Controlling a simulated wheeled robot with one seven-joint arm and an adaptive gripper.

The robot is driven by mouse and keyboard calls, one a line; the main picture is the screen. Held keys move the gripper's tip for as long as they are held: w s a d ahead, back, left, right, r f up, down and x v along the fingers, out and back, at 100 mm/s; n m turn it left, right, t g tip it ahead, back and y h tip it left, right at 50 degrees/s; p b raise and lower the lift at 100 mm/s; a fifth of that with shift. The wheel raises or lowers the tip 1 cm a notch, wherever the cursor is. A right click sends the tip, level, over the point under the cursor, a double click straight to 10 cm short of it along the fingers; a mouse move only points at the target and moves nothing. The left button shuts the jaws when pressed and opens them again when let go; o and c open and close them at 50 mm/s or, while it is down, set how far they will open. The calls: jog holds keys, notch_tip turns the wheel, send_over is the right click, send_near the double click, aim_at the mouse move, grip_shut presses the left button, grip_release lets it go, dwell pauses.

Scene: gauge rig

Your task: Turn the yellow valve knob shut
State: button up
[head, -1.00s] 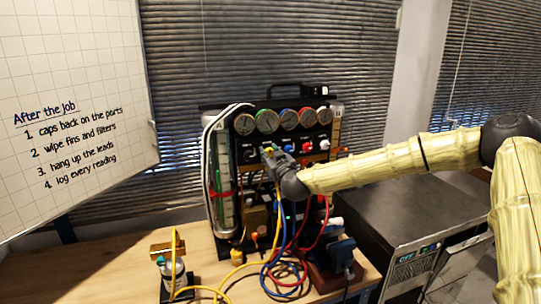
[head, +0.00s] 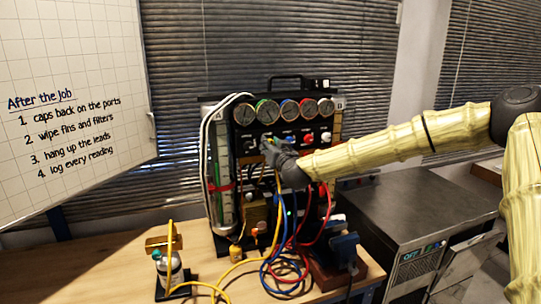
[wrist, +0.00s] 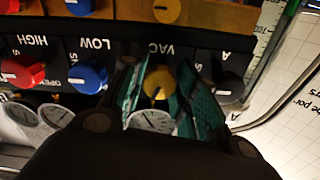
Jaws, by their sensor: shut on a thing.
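The yellow valve knob (wrist: 158,79) sits on the black panel by the VAC label in the wrist view, with a light pointer line on it. My gripper (wrist: 160,92) has its green-padded fingers on either side of the knob, shut on it. In the head view my gripper (head: 269,146) is at the panel's knob row and mostly hides the yellow knob. The knob's exact angle is hard to read.
A blue knob (wrist: 88,77) and a red knob (wrist: 22,74) stand beside my fingers, with a dark knob (wrist: 229,87) on the other side. Gauges (head: 267,110) line the panel above. Yellow, blue and red hoses (head: 287,262) hang below over the bench (head: 215,268).

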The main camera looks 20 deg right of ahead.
jog(key=m+b, duration=0.3)
jog(key=b, duration=0.1)
jog(key=shift+f+m, duration=0.25)
jog(key=shift+m, duration=0.15)
jog(key=m+b, duration=0.3)
jog(key=shift+m+b, duration=0.3)
jog(key=m+b, duration=0.4)
jog(key=shift+r, duration=0.1)
jog(key=shift+r+m+b, duration=0.15)
jog(key=shift+m+b, duration=0.75)
jog(key=shift+m, duration=0.3)
jog(key=o, duration=1)
jog(key=shift+s, duration=0.1)
jog(key=s, duration=1.1)
jog(key=shift+s+d, duration=0.2)
jog(key=shift+s, duration=0.2)
